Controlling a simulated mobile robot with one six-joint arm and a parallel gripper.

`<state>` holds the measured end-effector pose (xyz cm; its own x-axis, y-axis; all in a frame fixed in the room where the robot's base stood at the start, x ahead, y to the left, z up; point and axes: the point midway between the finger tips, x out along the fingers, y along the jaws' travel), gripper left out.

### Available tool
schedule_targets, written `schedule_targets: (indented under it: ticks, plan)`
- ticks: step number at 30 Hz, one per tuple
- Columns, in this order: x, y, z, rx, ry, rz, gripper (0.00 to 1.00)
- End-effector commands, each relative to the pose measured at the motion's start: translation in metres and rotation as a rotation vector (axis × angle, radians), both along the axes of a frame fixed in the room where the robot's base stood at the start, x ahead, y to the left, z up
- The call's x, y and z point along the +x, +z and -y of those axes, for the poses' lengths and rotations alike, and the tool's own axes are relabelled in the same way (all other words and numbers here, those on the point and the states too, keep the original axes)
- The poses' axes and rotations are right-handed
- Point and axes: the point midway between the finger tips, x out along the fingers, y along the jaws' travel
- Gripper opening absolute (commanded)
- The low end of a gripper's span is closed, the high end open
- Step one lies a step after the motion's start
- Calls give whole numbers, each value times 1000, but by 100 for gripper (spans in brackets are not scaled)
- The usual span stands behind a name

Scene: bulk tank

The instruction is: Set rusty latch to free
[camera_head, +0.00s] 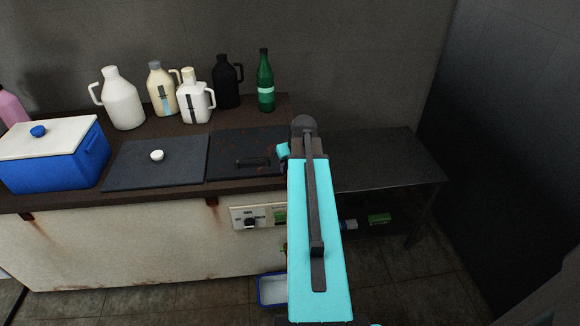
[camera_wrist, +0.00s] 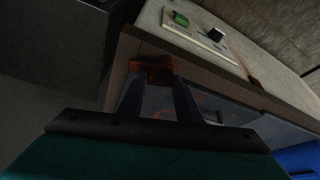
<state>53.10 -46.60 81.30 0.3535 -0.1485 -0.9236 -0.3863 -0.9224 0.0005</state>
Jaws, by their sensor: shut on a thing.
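The rusty latch (camera_wrist: 152,63) is an orange-brown piece at the edge of the bulk tank's top in the wrist view. My gripper (camera_wrist: 155,77) has its two dark fingers on either side of it and is shut on it. The latch's exact setting cannot be read. In the head view my cyan arm hides the latch and the fingertips. The dark, rust-marked lid (camera_head: 232,146) with a black handle (camera_head: 253,162) lies just left of my arm.
A panel (camera_head: 240,213) with a black knob is on the tank front. Jugs (camera_head: 122,98) and a green bottle (camera_head: 265,82) stand along the back. A blue cooler (camera_head: 60,170) sits at left. A dark metal table (camera_head: 385,160) stands at right, before a dark wall.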

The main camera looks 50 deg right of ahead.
Motion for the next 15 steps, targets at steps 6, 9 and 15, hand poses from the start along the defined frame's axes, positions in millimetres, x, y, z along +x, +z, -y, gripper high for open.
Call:
schedule_targets:
  ticks: [6,9,15]
  plan:
    - [0,0,-2,-1,-125,1,9]
    - [0,0,-2,-1,-167,0,9]
    - [-1,0,-2,0,-220,0,9]
